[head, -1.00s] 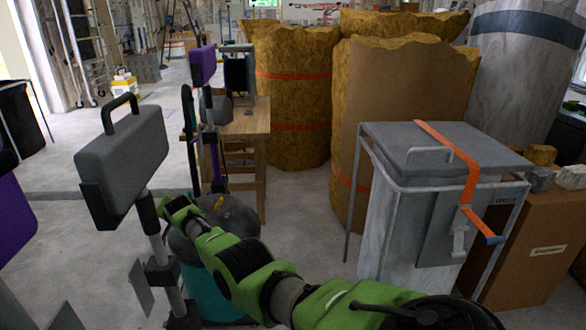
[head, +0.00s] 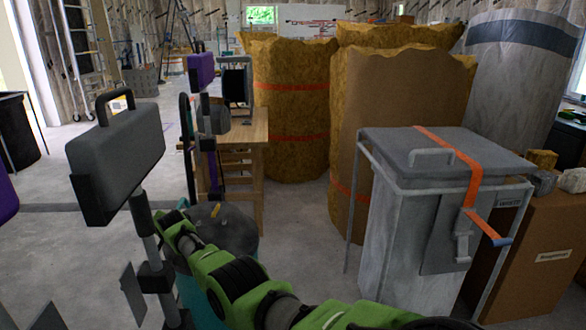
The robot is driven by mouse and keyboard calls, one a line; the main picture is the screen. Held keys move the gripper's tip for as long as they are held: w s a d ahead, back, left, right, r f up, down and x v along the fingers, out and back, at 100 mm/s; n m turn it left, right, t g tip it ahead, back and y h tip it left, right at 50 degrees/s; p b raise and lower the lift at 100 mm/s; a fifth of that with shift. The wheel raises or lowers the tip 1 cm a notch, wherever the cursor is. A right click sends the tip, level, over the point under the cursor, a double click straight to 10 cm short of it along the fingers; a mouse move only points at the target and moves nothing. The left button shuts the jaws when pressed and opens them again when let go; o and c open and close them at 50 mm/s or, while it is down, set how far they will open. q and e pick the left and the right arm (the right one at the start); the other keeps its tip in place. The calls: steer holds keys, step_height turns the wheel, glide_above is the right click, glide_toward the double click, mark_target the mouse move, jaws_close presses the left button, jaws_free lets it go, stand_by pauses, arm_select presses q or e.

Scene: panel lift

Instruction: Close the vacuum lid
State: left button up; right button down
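A round teal canister (head: 200,298) with a dark grey lid (head: 228,226) stands at lower left of centre and looks like the vacuum. The lid appears to lie about level on top, with a small yellow part on it; a seam or gap cannot be made out. My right arm comes in from the bottom right and crosses in front of the canister. Its green end, my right gripper (head: 166,222), is at the lid's left side, beside a grey pole; whether it touches is unclear. Its fingers cannot be made out. My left gripper is out of view.
A grey case on a pole (head: 120,160) stands close left of my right gripper. A wooden table (head: 248,140) is behind the canister. A lidded grey bin (head: 405,225) with an orange strap stands right, before large wrapped rolls (head: 400,110). Open floor lies between.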

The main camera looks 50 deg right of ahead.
steer(key=shift+s, duration=0.1)
stand_by(0.7)
steer(key=v, duration=0.7)
stand_by(0.5)
